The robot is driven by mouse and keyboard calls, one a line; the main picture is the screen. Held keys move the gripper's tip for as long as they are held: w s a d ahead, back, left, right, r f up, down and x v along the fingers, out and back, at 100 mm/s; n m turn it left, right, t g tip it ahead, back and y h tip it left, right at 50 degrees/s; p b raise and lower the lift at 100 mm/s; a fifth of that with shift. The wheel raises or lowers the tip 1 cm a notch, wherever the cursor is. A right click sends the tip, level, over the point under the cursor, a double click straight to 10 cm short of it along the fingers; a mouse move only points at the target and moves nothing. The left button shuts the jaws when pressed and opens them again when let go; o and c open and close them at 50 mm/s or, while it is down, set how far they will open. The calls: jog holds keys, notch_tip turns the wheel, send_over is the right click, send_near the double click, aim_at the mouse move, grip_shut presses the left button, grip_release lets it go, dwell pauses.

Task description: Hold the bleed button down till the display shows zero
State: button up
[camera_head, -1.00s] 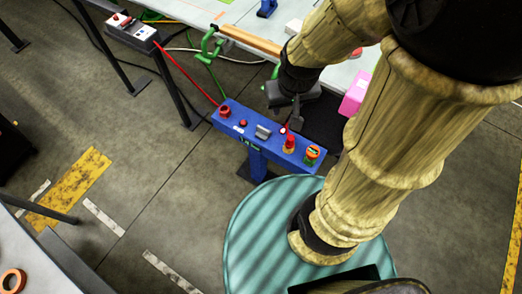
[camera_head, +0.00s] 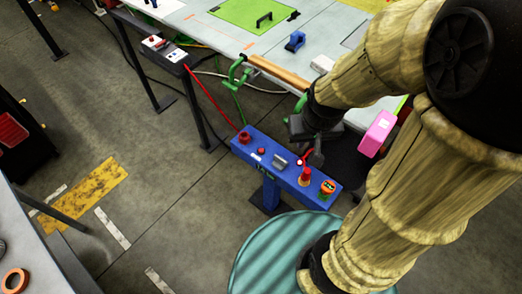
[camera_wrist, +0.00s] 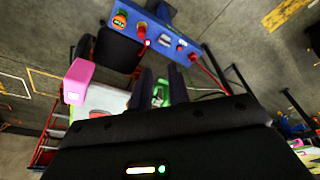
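A blue panel (camera_head: 248,145) stands on a post. It carries a red knob (camera_head: 244,137), a small red button (camera_head: 262,151), a grey box (camera_head: 280,162), a small white spot (camera_head: 299,162), a red-handled valve (camera_head: 305,175) and an orange-green round part (camera_head: 327,188). I cannot tell which is the bleed button, and no display reading is legible. My gripper (camera_head: 318,157) hangs by the panel's far edge near the valve. In the wrist view, my gripper (camera_wrist: 160,72) has its two dark fingers apart with nothing between them, and the panel (camera_wrist: 205,75) lies beyond.
A large table (camera_head: 215,38) with a green mat (camera_head: 250,14) stands behind the panel. A pink block (camera_head: 378,133) is right of my gripper. A teal striped round surface (camera_head: 262,250) lies in front. A red hose (camera_head: 205,98) runs to the panel's left end.

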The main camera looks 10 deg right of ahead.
grip_shut()
dwell(0.8)
dwell(0.6)
jog(key=b+x, duration=0.2)
jog(key=s+b+x, duration=0.1)
jog(key=b+x, duration=0.2)
dwell(0.4)
